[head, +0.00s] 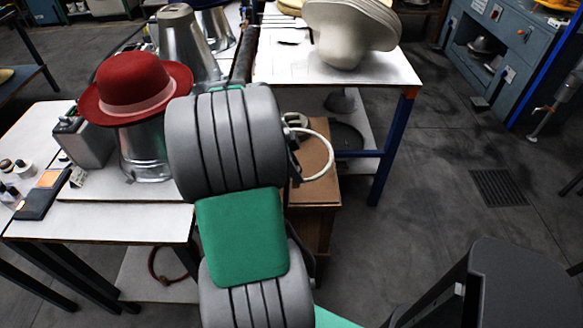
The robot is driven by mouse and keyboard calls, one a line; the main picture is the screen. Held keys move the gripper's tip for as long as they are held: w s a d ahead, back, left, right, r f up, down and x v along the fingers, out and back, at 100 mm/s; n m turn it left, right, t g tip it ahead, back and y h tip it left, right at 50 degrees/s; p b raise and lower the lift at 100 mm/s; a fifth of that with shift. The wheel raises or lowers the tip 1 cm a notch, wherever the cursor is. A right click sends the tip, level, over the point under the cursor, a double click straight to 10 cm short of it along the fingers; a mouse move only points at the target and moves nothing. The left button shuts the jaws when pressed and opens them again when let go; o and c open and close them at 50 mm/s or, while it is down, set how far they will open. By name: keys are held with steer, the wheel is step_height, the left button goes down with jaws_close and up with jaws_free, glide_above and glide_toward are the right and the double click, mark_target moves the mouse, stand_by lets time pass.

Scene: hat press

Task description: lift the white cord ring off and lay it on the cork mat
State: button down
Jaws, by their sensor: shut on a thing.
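The white cord ring (332,152) shows as a thin pale loop to the right of my arm, over the brown top of a wooden stand. Its left side is hidden behind my arm. My gripper (293,148) is mostly hidden by my own arm; only a dark sliver shows at the ring's left side, and it is shut on the ring. I cannot tell how far the ring is above the stand. I cannot make out the cork mat for certain.
The brown stand (322,190) is beside a white table (385,75) with a pale hat form (350,30). On the left, a red hat (135,82) sits on a metal block (145,150) on another white table (110,215). Open floor lies right.

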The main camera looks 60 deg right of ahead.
mark_target(292, 182)
steer(key=shift+f+b, duration=2.25)
steer(key=shift+f, duration=0.9)
steer(key=shift+w+f+b, duration=0.15)
steer(key=shift+f+b, duration=0.05)
steer(key=shift+b, duration=0.2)
steer(key=c, duration=1.2)
jaws_free()
steer(key=shift+r, duration=0.1)
steer(key=s+d+p+v, duration=0.1)
steer(key=p+v, duration=0.4)
steer(key=v, duration=0.2)
steer(key=shift+a+r, duration=0.25)
steer(key=shift+a, duration=0.1)
